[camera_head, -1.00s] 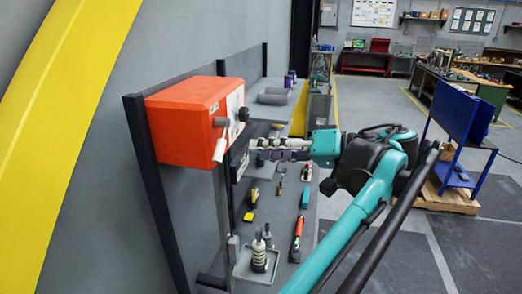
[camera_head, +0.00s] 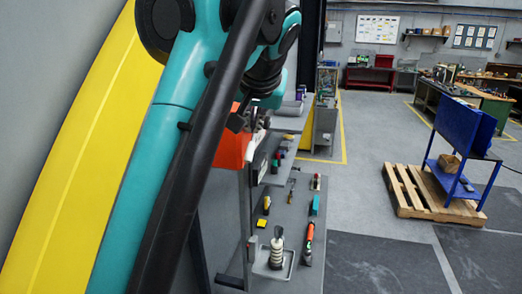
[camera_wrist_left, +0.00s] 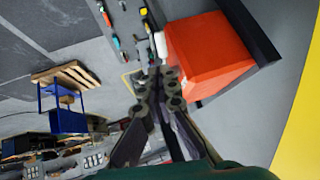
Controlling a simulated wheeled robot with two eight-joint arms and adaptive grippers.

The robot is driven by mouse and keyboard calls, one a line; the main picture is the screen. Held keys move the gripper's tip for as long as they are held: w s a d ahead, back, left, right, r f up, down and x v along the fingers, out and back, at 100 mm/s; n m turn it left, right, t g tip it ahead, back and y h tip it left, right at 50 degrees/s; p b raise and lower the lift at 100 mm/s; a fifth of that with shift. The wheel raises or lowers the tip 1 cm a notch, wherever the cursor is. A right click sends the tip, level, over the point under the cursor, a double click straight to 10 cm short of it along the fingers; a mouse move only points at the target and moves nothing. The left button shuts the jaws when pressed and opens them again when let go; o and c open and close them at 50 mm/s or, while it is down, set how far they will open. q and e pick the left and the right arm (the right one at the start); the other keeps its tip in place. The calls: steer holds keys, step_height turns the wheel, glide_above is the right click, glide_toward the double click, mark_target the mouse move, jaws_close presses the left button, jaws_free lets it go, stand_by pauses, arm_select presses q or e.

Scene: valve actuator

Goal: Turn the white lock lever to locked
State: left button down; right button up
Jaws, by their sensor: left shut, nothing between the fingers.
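The orange-red actuator box (camera_head: 230,142) on the wall frame is mostly hidden behind my left arm in the head view. It shows large in the left wrist view (camera_wrist_left: 208,52). The white lock lever (camera_wrist_left: 160,45) sticks out at the box's left edge in the left wrist view. In the head view I cannot make it out for certain. My left gripper (camera_wrist_left: 156,78) is shut and empty, its fingers beside the box and its tips close to the lever. I cannot tell whether they touch it. My right gripper is in neither view.
A grey shelf with several small tools and a tray (camera_head: 273,264) stands below the box. A blue stand (camera_head: 462,130) on a wooden pallet (camera_head: 425,200) is on the right. The floor between is clear. A yellow band (camera_head: 75,130) runs along the wall at left.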

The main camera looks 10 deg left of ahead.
mark_target(250, 152)
arm_select(q)
steer(key=x, duration=1.2)
steer(key=shift+w+a+f, duration=0.15)
steer(key=shift+w+f, duration=0.05)
steer(key=shift+w, duration=0.15)
steer(key=shift+w+f, duration=0.2)
steer(key=shift+f, duration=0.05)
steer(key=shift+s+a+f, duration=0.1)
steer(key=shift+a, duration=0.1)
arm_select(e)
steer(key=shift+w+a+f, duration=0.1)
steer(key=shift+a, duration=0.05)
arm_select(q)
steer(key=shift+d, duration=0.1)
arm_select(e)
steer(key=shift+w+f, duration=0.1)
arm_select(q)
steer(key=shift+f+t+b, duration=0.3)
steer(key=shift+b, duration=0.3)
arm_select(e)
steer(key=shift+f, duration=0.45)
